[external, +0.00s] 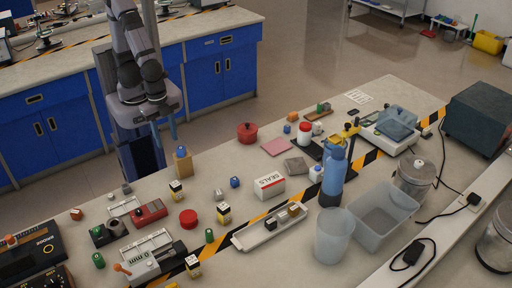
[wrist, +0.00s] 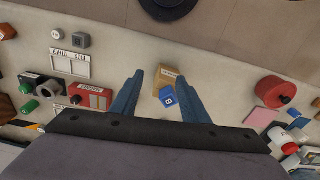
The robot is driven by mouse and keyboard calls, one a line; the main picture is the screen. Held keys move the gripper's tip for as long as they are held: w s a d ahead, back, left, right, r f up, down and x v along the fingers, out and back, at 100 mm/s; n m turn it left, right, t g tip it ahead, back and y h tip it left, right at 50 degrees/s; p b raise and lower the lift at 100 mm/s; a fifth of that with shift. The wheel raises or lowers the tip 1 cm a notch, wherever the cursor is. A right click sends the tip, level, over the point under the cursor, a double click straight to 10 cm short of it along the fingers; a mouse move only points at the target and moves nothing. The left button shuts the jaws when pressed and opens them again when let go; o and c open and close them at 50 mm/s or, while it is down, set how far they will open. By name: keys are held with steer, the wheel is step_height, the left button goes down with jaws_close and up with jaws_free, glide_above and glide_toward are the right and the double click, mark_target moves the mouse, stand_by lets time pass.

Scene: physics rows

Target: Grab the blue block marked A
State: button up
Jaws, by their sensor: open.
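A small blue block (wrist: 167,97) with a white mark, too small to read, shows between my gripper's fingers in the wrist view. In the external view the blue block (external: 181,152) sits on top of an upright tan wooden block (external: 183,166) near the bench's back edge. The wooden block (wrist: 173,78) also shows in the wrist view, partly covered by the blue block. My gripper (external: 165,130) is open and empty, with its blue fingers pointing down, above and slightly left of the blue block and apart from it.
Another blue piece (external: 235,182) lies to the right on the bench, and a further small blue one (external: 287,129) is farther back. A red lidded pot (external: 247,132) and a red meter (external: 150,211) stand to either side.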

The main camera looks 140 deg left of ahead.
steer(key=w+a+n, duration=0.1)
steer(key=w+a+n+t, duration=0.1)
steer(key=a, duration=0.1)
steer(key=w+a+r+n+t, duration=0.1)
steer(key=w, duration=0.1)
steer(key=shift+w+a+y, duration=0.1)
steer(key=shift+a+y, duration=0.2)
steer(key=shift+y, duration=0.1)
steer(key=w+a+f+t, duration=0.1)
steer(key=w+a, duration=0.1)
steer(key=a, duration=0.1)
steer(key=m+t+b, duration=0.4)
steer(key=t+b, duration=0.1)
steer(key=t, duration=0.1)
glide_toward(233, 178)
steer(key=f, duration=0.1)
steer(key=w+a+f, duration=0.1)
steer(key=f, duration=0.1)
steer(key=w+f, duration=0.1)
steer(key=shift+a+f, duration=0.2)
steer(key=shift+a, duration=0.05)
steer(key=shift+f+t+h, duration=0.3)
steer(key=shift+t, duration=0.8)
steer(key=shift+d+r+t+b, duration=0.2)
steer(key=shift+t+b, duration=0.25)
steer(key=shift+t, duration=0.35)
steer(key=b+x, duration=0.1)
steer(key=b, duration=0.5)
steer(key=shift+w+f, duration=0.25)
steer(key=shift+f, duration=0.05)
